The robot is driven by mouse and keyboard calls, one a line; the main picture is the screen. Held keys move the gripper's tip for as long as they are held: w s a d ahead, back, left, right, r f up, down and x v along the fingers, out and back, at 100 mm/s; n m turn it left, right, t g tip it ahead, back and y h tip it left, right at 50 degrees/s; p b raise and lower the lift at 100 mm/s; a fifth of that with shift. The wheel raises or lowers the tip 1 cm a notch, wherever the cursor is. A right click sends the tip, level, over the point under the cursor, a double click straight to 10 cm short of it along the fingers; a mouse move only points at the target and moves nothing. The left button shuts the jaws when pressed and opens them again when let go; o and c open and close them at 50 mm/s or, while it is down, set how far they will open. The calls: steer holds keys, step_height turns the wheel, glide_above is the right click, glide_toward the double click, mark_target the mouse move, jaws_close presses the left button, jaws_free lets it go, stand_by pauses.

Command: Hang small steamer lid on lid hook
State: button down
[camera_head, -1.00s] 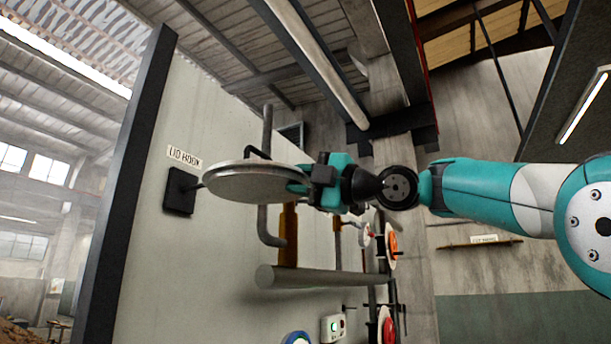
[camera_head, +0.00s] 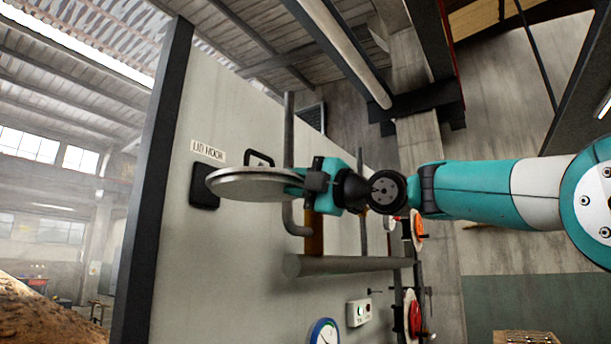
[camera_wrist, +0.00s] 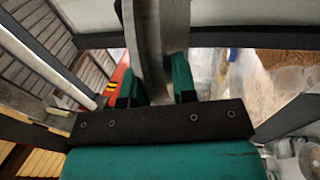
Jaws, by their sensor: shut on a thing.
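The small steamer lid (camera_head: 250,186) is a flat grey metal disc with a black handle (camera_head: 260,158) on its upper side. My gripper (camera_head: 308,180) is shut on the lid's right rim and holds it roughly level. In the wrist view the lid (camera_wrist: 149,45) shows edge-on between the two teal fingers (camera_wrist: 158,82). The lid hook's black plate (camera_head: 204,187) is on the pale wall panel under a "LID HOOK" label (camera_head: 208,151). The lid's left edge overlaps the plate in the head view. The hook's arm is hidden, and I cannot tell whether the lid touches it.
A grey bent pipe (camera_head: 288,130) and a thick horizontal pipe (camera_head: 345,264) stand out from the panel (camera_head: 220,270) near my gripper. Red and orange valve wheels (camera_head: 416,229), a small switch box (camera_head: 359,312) and a blue-rimmed gauge (camera_head: 323,333) are lower right. The panel's dark edge (camera_head: 150,190) is at left.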

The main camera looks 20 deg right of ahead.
mark_target(264, 192)
steer(key=shift+f+p+x, duration=0.15)
steer(key=shift+p+x, duration=0.45)
steer(key=shift+x, duration=0.2)
steer(key=shift+f+p+x, duration=0.15)
steer(key=shift+p+x, duration=0.4)
steer(key=shift+x, duration=0.25)
steer(key=shift+w+a+f+b, duration=0.15)
steer(key=shift+f+b, duration=0.3)
steer(key=shift+b, duration=0.05)
steer(key=shift+w+a+f+b, duration=0.2)
steer(key=shift+w+f+b, duration=0.2)
steer(key=shift+b, duration=0.4)
steer(key=shift+f, duration=0.1)
steer(key=c, duration=0.9)
jaws_free()
steer(key=shift+o, duration=0.3)
steer(key=shift+f, duration=0.1)
steer(key=shift+f, duration=0.1)
